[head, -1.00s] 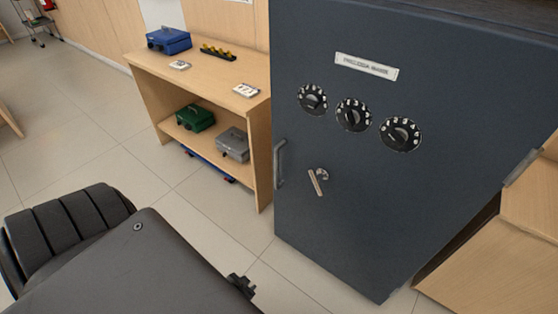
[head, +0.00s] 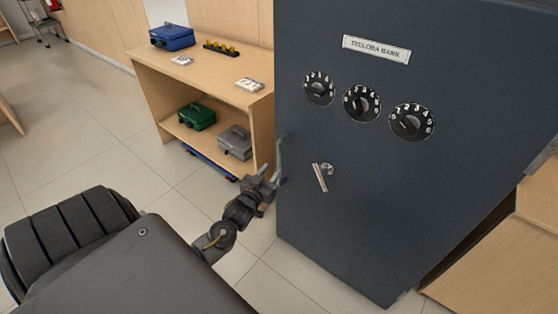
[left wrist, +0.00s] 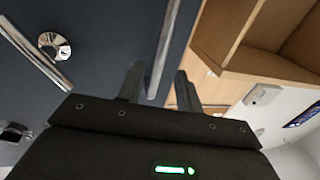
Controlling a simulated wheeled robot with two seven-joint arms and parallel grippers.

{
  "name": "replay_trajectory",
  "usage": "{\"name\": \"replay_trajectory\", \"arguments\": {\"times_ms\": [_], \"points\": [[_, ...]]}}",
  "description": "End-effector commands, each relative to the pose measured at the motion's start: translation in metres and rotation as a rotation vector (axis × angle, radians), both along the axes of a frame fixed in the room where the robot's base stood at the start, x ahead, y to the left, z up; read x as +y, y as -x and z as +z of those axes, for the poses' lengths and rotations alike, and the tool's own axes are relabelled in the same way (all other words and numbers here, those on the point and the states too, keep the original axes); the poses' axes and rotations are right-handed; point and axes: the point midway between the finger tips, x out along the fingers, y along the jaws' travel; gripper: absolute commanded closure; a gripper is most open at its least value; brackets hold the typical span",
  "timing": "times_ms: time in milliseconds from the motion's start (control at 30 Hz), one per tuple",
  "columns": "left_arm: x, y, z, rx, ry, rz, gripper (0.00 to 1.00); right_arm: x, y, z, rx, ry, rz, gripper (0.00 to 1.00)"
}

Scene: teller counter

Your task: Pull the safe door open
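The dark blue-grey safe door (head: 390,200) fills the right of the head view, with a nameplate, three black dials and a small lever (head: 321,177) on its face. An upright metal bar handle (head: 280,160) is at its left edge. My left gripper (head: 268,180) is at the lower part of that handle. In the left wrist view the open fingers (left wrist: 159,72) stand on either side of the handle bar (left wrist: 167,45), with a gap showing on both sides. The lever also shows in the left wrist view (left wrist: 35,55). My right gripper is not in view.
A wooden shelf unit (head: 210,75) stands just left of the safe, close to my left gripper. It holds a blue cash box (head: 172,37), a green box (head: 197,116) and a grey box (head: 235,142). A wooden cabinet (head: 500,255) is at the right. Tiled floor (head: 80,150) is clear at the left.

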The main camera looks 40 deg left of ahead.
Motion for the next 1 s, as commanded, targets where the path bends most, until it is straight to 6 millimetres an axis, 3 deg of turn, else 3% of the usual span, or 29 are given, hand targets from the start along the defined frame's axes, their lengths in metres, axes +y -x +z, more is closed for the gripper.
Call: {"name": "replay_trajectory", "arguments": {"times_ms": [100,333,767,1000], "points": [[0.006,-0.024,0.001,-0.002,0.001,0.001,0.65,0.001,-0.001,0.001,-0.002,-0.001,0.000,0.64],[0.012,-0.057,0.000,0.000,-0.001,0.000,0.65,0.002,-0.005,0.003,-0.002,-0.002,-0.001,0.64],[0.015,-0.068,-0.001,0.001,0.000,-0.001,0.65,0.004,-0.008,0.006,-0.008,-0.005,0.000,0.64],[0.015,-0.068,-0.001,0.001,0.000,0.000,0.92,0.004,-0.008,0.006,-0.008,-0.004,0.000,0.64]]}}
